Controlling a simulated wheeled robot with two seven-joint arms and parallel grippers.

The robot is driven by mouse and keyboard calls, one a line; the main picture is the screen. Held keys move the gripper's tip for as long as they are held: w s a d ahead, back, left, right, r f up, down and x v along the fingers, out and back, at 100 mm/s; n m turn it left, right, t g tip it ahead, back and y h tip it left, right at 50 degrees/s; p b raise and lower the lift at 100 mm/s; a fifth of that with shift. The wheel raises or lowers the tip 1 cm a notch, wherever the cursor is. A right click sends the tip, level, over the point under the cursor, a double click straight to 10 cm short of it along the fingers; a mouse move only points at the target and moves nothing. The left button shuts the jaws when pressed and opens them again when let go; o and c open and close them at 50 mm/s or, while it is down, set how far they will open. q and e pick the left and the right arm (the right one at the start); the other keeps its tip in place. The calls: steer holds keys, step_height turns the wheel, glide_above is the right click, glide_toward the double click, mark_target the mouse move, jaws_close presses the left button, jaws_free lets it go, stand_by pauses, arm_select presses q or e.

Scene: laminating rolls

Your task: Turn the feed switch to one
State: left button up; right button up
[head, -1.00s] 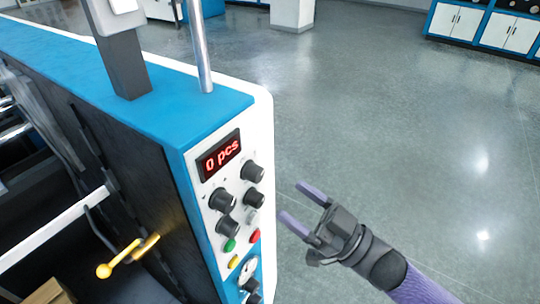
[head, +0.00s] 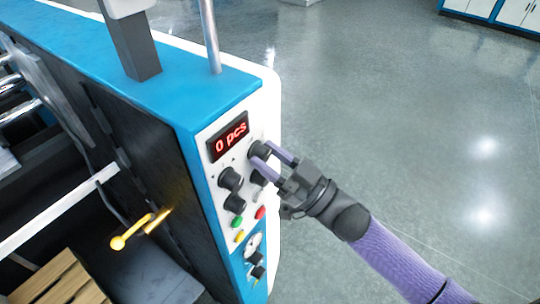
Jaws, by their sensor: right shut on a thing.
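The machine's white control panel (head: 212,172) shows a red display reading "0 pcs" (head: 231,142). Several black knobs sit below it. My right gripper (head: 262,154) is shut on the upper right black knob (head: 258,148), with one purple finger on each side of it. Another black knob (head: 230,178) is at its left, and one more (head: 235,203) is lower down. The knob labels are too small to read, so I cannot tell from lettering which is the feed switch. My left gripper is not in view.
A green button (head: 237,222), a red button (head: 260,212) and a yellow button (head: 239,236) lie below the knobs. A yellow handle (head: 132,234) sticks out at the left. A wooden pallet (head: 62,280) is at lower left. The grey floor (head: 400,130) at right is clear.

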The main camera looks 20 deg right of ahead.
jaws_close()
steer(key=shift+n+y, duration=0.3)
steer(key=shift+n, duration=0.1)
steer(key=n+g+y, duration=0.1)
steer(key=n+g, duration=0.1)
steer(key=n, duration=0.2)
steer(key=n+g, duration=0.2)
steer(key=n, duration=0.1)
steer(key=shift+w+d+r+n+y, duration=0.1)
steer(key=shift+n+y, duration=0.2)
steer(key=shift+y, duration=0.1)
steer(key=n+g, duration=0.1)
steer(key=n, duration=0.2)
steer(key=n+g, duration=0.1)
steer(key=n, duration=0.2)
steer(key=shift+r+n+g, duration=0.1)
steer(key=shift+n+g, duration=0.3)
steer(key=shift+n+h, duration=0.3)
